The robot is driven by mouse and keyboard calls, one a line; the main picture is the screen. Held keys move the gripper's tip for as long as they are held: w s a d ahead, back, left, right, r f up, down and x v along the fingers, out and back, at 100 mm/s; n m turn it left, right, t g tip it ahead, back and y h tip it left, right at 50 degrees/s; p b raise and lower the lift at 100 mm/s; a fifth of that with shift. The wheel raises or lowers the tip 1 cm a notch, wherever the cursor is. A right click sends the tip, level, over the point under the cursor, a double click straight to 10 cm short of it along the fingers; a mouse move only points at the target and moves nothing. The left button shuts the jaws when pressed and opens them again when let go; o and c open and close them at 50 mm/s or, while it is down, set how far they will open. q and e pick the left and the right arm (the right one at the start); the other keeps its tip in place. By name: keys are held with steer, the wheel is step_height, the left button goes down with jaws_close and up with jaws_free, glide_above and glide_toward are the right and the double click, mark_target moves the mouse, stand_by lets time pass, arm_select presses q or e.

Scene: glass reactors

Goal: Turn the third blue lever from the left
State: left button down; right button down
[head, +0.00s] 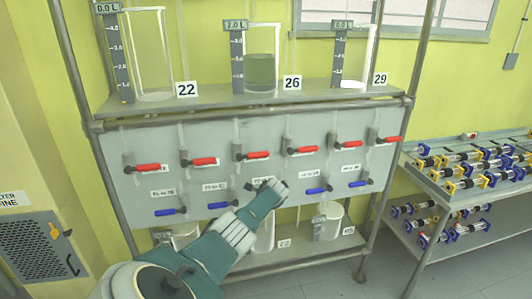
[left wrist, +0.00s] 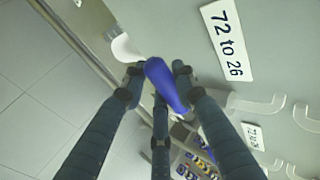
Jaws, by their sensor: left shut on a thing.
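A row of blue levers runs along the lower part of a grey panel (head: 140,190). The first (head: 168,211) and second (head: 218,205) are at the left, and two more (head: 318,190) (head: 360,183) are at the right. The third lever's place is hidden behind my left gripper (head: 272,184). In the left wrist view, a blue lever (left wrist: 167,88) lies between the dark fingertips of my left gripper (left wrist: 157,74), which is shut on it. A label reading "72 to 26" (left wrist: 227,42) is beside it. My right gripper is not in view.
Red levers (head: 148,167) line the panel above the blue ones. Glass cylinders stand on the shelf above, one holding grey-green liquid (head: 261,72). White containers (head: 328,222) stand below. A side rack (head: 440,196) with small devices is at the right.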

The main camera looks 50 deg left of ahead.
arm_select(q)
steer(key=shift+w+r, duration=0.1)
steer(key=shift+r, duration=0.05)
steer(key=c, duration=1.4)
jaws_free()
steer(key=shift+w, duration=0.1)
steer(key=shift+o, duration=0.2)
steer(key=v, duration=1.2)
